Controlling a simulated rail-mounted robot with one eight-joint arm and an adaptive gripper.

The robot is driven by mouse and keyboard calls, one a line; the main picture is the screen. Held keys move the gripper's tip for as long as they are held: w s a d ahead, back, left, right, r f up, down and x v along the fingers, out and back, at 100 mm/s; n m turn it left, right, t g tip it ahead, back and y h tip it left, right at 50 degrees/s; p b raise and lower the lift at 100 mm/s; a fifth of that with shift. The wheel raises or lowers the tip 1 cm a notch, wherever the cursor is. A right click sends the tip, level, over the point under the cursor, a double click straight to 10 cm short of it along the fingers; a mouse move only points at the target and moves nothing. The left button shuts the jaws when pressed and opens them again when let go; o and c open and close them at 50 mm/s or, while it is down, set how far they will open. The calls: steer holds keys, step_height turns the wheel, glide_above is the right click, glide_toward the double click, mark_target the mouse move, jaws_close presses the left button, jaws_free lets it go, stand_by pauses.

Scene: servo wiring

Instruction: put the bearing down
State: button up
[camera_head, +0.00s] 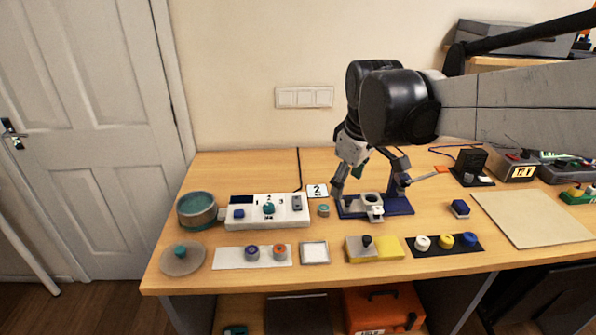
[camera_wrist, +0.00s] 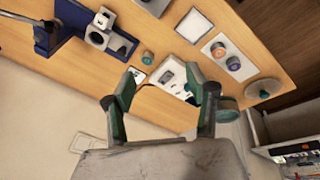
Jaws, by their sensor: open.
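My gripper (camera_head: 347,183) is open, pointing down near the left end of a blue fixture (camera_head: 405,209). In the wrist view my gripper (camera_wrist: 162,76) has its fingers spread, with nothing held between them. A pale ringed part (camera_head: 371,199), which looks like the bearing, sits on the blue fixture. In the wrist view the ringed part (camera_wrist: 97,38) is at upper left, apart from my fingers. I cannot tell from these frames whether it is fully seated. My wrist hides part of the fixture's back in the head view.
A small teal-topped knob (camera_head: 323,210) and a card marked 2 (camera_head: 317,191) lie left of the fixture. A white control box (camera_head: 265,222) stands farther left. A yellow block (camera_head: 388,248) and a black strip of buttons (camera_head: 443,254) are in front. A beige board (camera_head: 535,218) lies right.

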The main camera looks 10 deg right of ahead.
steer(key=w+f+n+g, duration=0.2)
steer(key=w+n, duration=0.1)
steer(key=w, duration=0.5)
steer(key=n+g, duration=0.1)
steer(key=n, duration=0.2)
glide_above(324, 207)
steer(key=f, duration=1.3)
steer(key=shift+s+f+p, duration=0.25)
steer(key=shift+s+p, duration=0.05)
steer(key=shift+p, duration=0.05)
steer(key=f, duration=0.5)
steer(key=shift+w, duration=0.25)
steer(key=shift+r, duration=0.1)
jaws_close()
